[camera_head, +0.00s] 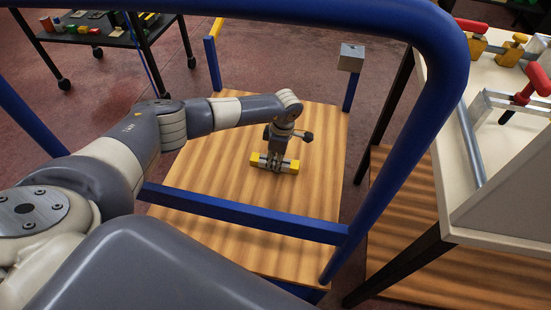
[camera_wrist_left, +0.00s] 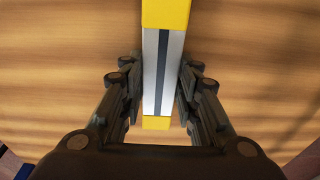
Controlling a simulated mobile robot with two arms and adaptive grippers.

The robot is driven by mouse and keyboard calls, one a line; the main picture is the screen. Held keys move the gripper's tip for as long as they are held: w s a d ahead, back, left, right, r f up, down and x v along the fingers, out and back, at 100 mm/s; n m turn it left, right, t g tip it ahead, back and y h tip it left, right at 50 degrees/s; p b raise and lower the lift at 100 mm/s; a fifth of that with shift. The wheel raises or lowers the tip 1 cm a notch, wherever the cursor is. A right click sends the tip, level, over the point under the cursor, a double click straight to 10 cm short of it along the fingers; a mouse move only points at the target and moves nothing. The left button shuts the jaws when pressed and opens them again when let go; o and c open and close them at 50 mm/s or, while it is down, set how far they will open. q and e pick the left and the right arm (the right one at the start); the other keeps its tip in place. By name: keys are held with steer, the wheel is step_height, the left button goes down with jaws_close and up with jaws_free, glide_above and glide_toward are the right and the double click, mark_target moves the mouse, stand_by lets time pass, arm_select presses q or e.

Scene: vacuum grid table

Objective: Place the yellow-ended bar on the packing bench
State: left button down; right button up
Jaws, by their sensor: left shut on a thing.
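The yellow-ended bar (camera_head: 289,166) is a short silver bar with a dark groove and a yellow block at each end. It is at the wooden top in the middle of the head view. My left gripper (camera_head: 274,165) comes down on it from above and is shut across its silver middle. In the left wrist view the bar (camera_wrist_left: 162,70) runs between the two fingers of my left gripper (camera_wrist_left: 158,95), with wood behind it. I cannot tell whether the bar touches the wood. My right gripper is not in view. I cannot tell which surface is the packing bench.
The wooden surface (camera_head: 215,175) is bare around the bar. A blue rail (camera_head: 245,215) crosses its near side, and a blue post with a grey block (camera_head: 351,57) stands at its far right. A pale table (camera_head: 485,130) with red-handled clamps (camera_head: 532,84) is at right. A dark cart (camera_head: 105,35) stands far left.

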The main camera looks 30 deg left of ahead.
arm_select(q)
steer(key=c, duration=1.2)
jaws_free()
